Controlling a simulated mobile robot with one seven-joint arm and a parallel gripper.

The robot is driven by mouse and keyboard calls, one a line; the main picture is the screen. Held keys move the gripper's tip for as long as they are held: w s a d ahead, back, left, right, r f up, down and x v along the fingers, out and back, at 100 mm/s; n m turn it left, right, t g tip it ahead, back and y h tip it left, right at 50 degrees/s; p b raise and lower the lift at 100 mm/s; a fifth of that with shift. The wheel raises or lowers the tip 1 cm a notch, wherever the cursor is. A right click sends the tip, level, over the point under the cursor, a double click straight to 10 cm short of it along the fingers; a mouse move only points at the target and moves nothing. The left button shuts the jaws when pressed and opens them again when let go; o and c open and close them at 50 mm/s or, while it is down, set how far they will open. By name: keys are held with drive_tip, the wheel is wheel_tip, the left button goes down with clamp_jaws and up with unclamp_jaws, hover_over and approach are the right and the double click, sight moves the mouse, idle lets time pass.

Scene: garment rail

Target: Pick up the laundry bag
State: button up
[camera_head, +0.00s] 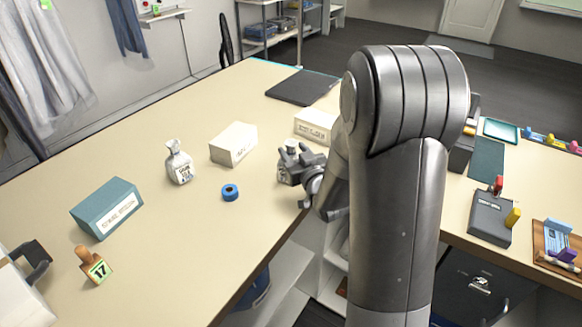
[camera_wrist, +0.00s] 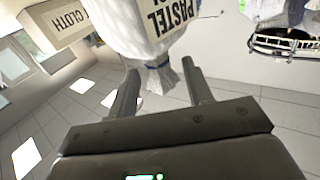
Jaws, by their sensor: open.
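The laundry bag (camera_wrist: 120,25) is a white bag with a printed "PASTEL" label, seen at the top of the wrist view. Its gathered neck, with a blue-grey tie, lies between the spread fingers of my gripper (camera_wrist: 159,72). The fingers look apart, with gaps visible beside the neck. In the head view my gripper (camera_head: 294,160) is over the right edge of the beige table. It hides most of the bag there; only a small white part (camera_head: 284,177) shows beside it.
A white labelled box (camera_head: 316,126) stands just behind my gripper; its "CLOTH" label shows in the wrist view (camera_wrist: 58,20). The near table middle is clear.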

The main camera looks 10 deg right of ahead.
sight(288, 144)
drive_tip(key=w, duration=0.2)
drive_tip(key=w+a, duration=0.1)
drive_tip(key=w, duration=0.1)
drive_tip(key=shift+c, duration=0.4)
clamp_jaws()
